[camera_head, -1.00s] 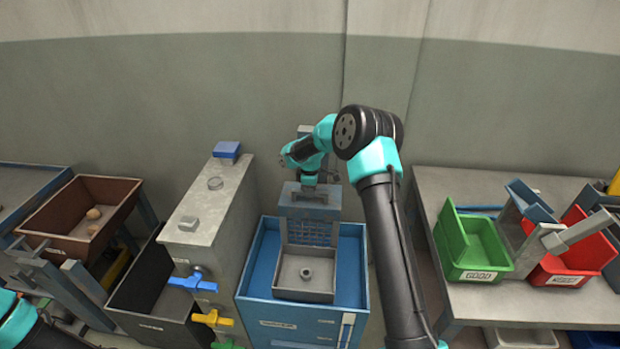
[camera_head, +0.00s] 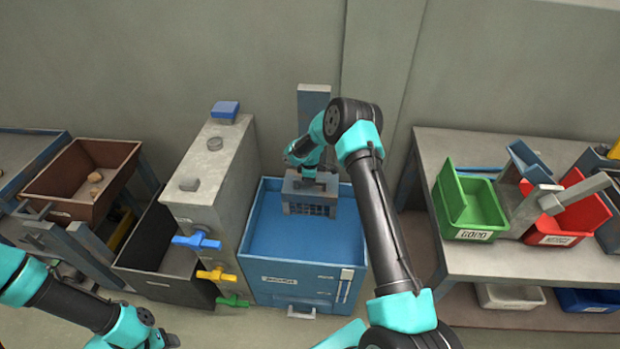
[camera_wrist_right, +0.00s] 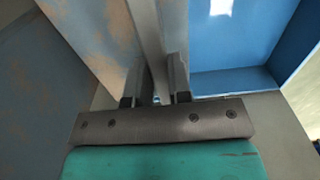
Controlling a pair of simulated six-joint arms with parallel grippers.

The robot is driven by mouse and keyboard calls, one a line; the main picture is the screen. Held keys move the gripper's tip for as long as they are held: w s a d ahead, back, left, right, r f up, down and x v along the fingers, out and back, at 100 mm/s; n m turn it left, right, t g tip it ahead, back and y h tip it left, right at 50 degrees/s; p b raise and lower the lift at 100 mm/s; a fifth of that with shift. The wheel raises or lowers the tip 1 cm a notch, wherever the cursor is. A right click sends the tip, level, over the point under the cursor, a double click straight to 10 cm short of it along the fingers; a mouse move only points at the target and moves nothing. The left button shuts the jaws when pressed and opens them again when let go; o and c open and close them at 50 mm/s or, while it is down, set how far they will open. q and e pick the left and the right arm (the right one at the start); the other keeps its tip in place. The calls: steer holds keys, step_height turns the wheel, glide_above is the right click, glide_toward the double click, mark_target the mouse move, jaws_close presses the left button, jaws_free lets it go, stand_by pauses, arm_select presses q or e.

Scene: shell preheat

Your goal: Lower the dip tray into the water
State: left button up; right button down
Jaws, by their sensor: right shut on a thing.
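The blue water tank (camera_head: 262,290) stands in the middle of the head view, its inside showing as a flat, opaque blue. My right gripper (camera_head: 318,172) is shut on the top of the dip tray. In the right wrist view the fingers (camera_wrist_right: 156,97) close on a grey upright bar.
A tall grey tank (camera_head: 212,178) with coloured valves stands directly left of the water tank. A brown bin (camera_head: 75,195) and dark bin (camera_head: 160,260) are farther left. A table (camera_head: 440,165) with a green bin (camera_head: 470,209) and red bin (camera_head: 570,222) stands right.

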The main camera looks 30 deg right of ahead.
steer(key=shift+s+f, duration=0.1)
steer(key=shift+f, duration=0.15)
steer(key=c, duration=1.4)
jaws_free()
steer(key=o, duration=0.4)
steer(key=shift+c, duration=0.2)
steer(key=shift+r, duration=0.1)
steer(key=shift+r, duration=0.1)
step_height(320, 180, up, 17)
